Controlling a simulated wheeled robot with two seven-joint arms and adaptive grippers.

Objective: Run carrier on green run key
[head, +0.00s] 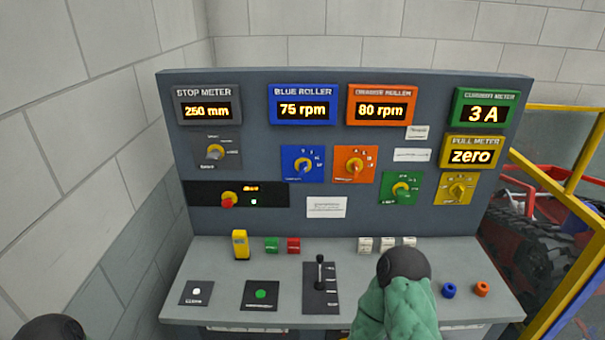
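A control desk (215,262) with an upright panel stands in front of me. A round green button (261,294) sits on a dark plate at the front left of the desk. No carrier is identifiable. My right arm, in a green sleeve with a dark rounded end, covers the desk's right middle. A dark rounded part of mine shows at the bottom left. No gripper fingers show.
Displays read 250 mm, 75 rpm, 80 rpm, 3 A and zero. A black lever (320,271) stands mid-desk. A yellow block (240,244), white blocks (388,244), and blue (449,289) and orange (482,288) knobs stand around. A yellow rail (560,193) is at right.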

